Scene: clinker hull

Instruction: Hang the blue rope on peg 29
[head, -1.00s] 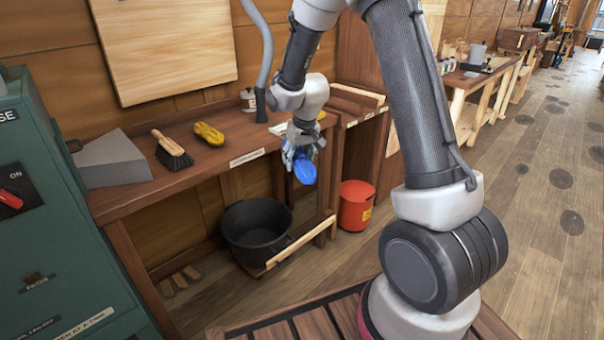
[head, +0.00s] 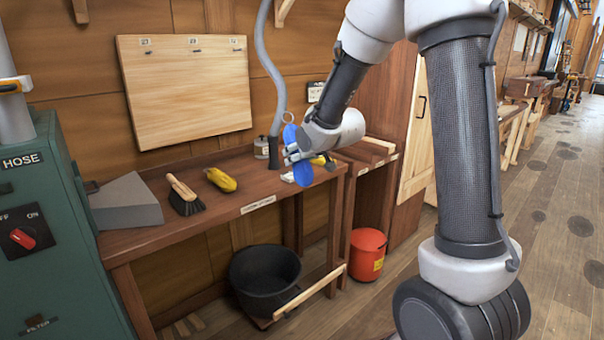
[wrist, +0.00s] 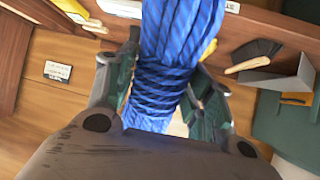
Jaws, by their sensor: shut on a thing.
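My gripper (head: 297,154) is shut on the blue rope (head: 303,172), above the right end of the workbench. The rope is a bundled coil, with one part above the jaws and one below. A small pale ring shows at its top. In the wrist view the rope (wrist: 180,35) lies between the two fingers (wrist: 165,92). A pale wooden board (head: 188,95) on the wall, left of the gripper, carries three small labels with small dark pegs beneath them. The labels are too small to read, so I cannot tell which peg is 29.
The workbench (head: 150,222) holds a grey wedge block (head: 125,203), a brush (head: 184,196), a yellow object (head: 221,179) and a jar (head: 261,148). A grey hose (head: 268,60) hangs between board and gripper. A black tub (head: 262,280) and red bucket (head: 367,254) stand below.

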